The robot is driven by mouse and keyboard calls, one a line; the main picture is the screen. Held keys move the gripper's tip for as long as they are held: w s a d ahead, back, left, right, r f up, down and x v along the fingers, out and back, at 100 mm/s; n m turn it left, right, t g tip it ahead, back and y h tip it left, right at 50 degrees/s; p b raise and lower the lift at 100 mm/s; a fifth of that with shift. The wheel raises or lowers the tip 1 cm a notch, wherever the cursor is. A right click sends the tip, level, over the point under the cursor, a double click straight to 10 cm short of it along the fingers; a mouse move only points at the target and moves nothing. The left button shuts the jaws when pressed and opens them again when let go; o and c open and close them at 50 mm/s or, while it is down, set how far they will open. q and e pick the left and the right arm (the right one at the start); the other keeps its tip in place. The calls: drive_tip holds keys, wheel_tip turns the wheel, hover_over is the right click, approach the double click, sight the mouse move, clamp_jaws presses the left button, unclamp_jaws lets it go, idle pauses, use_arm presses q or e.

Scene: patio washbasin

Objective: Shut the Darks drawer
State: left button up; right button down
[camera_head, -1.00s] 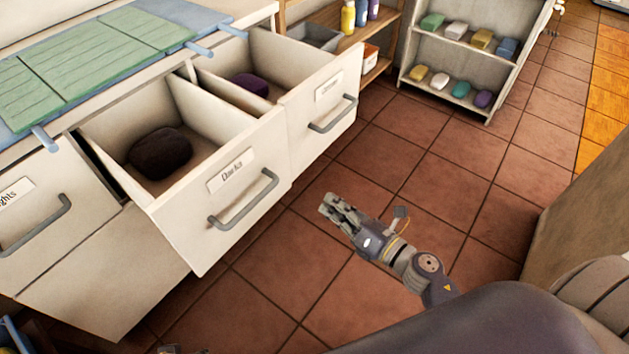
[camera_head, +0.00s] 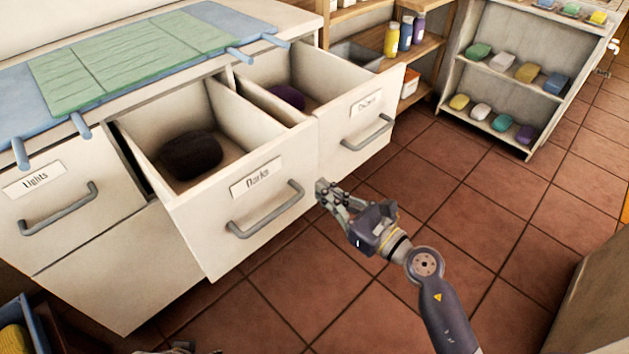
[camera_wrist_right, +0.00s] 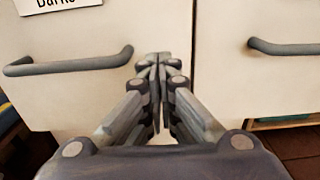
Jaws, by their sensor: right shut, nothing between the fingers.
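The Darks drawer (camera_head: 205,235) is pulled out, with a dark rounded bundle (camera_head: 192,155) inside. Its label (camera_head: 256,177) and grey bar handle (camera_head: 266,209) are on the front. My right gripper (camera_head: 322,190) is shut and empty, at the right edge of the Darks front, right of the handle. In the right wrist view the shut fingertips (camera_wrist_right: 157,62) point at the drawer fronts, close to the right end of the Darks handle (camera_wrist_right: 70,63). I cannot tell whether they touch. My left gripper is not clearly in view; only a small part of an arm shows at the bottom edge.
The drawer to the right (camera_head: 360,115) is also pulled out, with a purple bundle (camera_head: 288,97) inside. The Lights drawer (camera_head: 70,200) is shut on the left. A shelf with soaps (camera_head: 510,75) stands at the back right. The tiled floor (camera_head: 460,180) is clear.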

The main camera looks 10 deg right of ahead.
sight(304, 177)
use_arm(q)
drive_tip(key=shift+r, duration=0.1)
use_arm(e)
drive_tip(key=shift+x, duration=1.95)
